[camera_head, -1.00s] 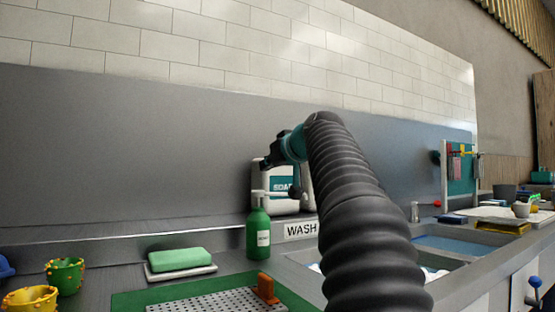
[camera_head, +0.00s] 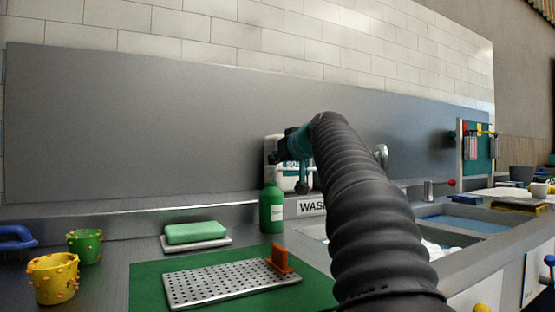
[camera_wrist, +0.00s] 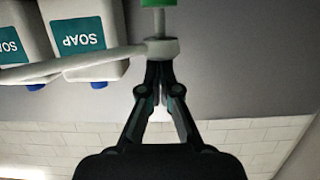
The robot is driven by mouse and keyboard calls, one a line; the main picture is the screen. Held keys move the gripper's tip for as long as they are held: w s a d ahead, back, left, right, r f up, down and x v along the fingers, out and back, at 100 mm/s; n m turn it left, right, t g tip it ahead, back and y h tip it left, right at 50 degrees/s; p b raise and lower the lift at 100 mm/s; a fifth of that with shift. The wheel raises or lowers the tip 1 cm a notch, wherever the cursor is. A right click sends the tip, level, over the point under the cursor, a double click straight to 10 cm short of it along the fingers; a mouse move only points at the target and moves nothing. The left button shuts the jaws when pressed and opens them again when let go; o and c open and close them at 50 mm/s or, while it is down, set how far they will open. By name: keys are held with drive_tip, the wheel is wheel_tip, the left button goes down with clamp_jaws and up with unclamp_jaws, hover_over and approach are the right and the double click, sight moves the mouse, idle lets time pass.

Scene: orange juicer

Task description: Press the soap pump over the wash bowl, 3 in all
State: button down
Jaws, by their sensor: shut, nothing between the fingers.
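The green soap bottle (camera_head: 272,211) stands upright on the counter, left of the WASH sign (camera_head: 311,208). In the wrist view, which is upside down, its pale pump head (camera_wrist: 161,47) sits on a thin stem, with a long spout reaching left. My gripper (camera_wrist: 159,66) is shut and empty, its fingertips at the top of the pump head; I cannot tell whether they press it. In the head view my gripper is above the bottle, partly hidden by my arm. The wash bowl (camera_head: 440,247) is right of the bottle, largely hidden behind my arm.
White soap containers (camera_wrist: 78,38) stand behind the bottle against the grey wall. A green soap bar (camera_head: 195,232) on a dish, a perforated tray (camera_head: 215,288) with an orange piece, and green and yellow cups (camera_head: 55,280) lie left. A second basin (camera_head: 465,224) is right.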

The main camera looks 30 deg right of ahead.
drive_tip(key=shift+f+b, duration=0.65)
drive_tip(key=shift+f, duration=0.3)
wheel_tip(320, 180, up, 5)
drive_tip(key=p, duration=0.4)
drive_tip(key=b+v, duration=0.1)
drive_tip(key=v, duration=0.9)
drive_tip(key=shift+f+b, duration=0.25)
drive_tip(key=shift+b, duration=0.1)
